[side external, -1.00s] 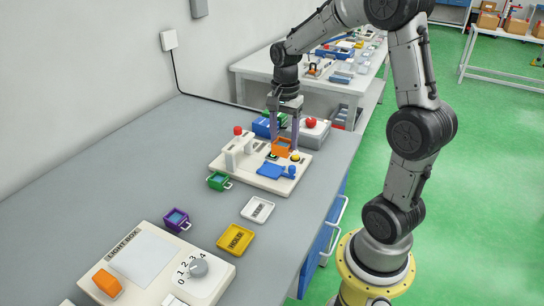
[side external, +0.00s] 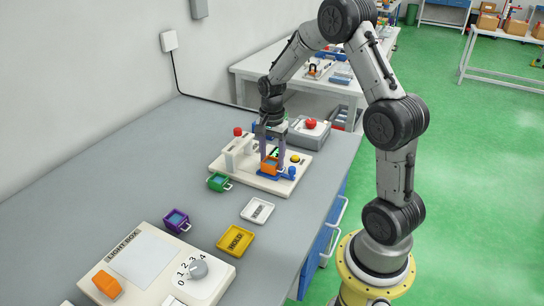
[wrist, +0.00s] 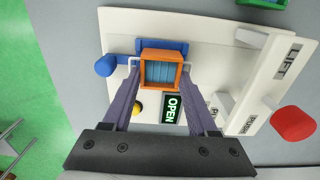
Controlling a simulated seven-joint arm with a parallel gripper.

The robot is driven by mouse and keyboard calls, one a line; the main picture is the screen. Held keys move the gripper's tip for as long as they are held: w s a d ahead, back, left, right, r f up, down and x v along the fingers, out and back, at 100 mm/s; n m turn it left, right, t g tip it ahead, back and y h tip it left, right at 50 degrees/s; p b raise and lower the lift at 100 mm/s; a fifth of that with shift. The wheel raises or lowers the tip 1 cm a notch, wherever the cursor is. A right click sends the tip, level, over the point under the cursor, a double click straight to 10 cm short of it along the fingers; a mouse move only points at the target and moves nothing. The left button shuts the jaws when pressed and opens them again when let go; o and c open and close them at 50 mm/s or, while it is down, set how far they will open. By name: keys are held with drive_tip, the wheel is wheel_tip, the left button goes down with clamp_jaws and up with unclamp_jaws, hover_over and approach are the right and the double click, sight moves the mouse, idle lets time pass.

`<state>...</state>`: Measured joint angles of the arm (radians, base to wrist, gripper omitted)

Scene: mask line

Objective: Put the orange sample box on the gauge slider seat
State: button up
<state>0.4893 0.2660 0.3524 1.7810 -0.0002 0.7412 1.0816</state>
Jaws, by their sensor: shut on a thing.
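The orange sample box (side external: 270,167), open-topped with blue contents, is between the fingers of my gripper (side external: 272,163). In the wrist view my gripper (wrist: 161,72) is shut on the box (wrist: 148,56), with pale handles at its two sides. The gauge slider seat is a blue plate with a round knob (side external: 292,172) on the cream gauge base. In the wrist view the blue seat (wrist: 150,43) shows beyond and beside the box, which overlaps it. I cannot tell whether the box touches the seat or hovers just above.
A green OPEN sign (wrist: 171,108) and a yellow button (side external: 295,158) are close by. A red-knobbed lever (side external: 238,131) rises at the gauge's left. Green (side external: 218,181) and purple (side external: 176,219) boxes, a yellow HOLD tray (side external: 235,240) and a light box (side external: 143,258) stand nearer.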

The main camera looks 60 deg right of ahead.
sight(272, 160)
drive_tip(key=shift+f, duration=0.15)
drive_tip(key=o, duration=1.4)
drive_tip(key=shift+c, duration=0.2)
wheel_tip(272, 160, up, 12)
drive_tip(key=s+a+r+n+t, duration=0.2)
drive_tip(key=s+a+r+n, duration=0.55)
drive_tip(key=a, duration=0.35)
drive_tip(key=s+a+f+n+t, duration=0.1)
drive_tip(key=s+a+n+t, duration=0.2)
drive_tip(key=s+a+n, duration=0.4)
drive_tip(key=s+n, duration=0.3)
drive_tip(key=s, duration=0.1)
drive_tip(key=shift+a+f+t, duration=0.3)
drive_tip(key=shift+f, duration=0.1)
drive_tip(key=shift+n, duration=0.25)
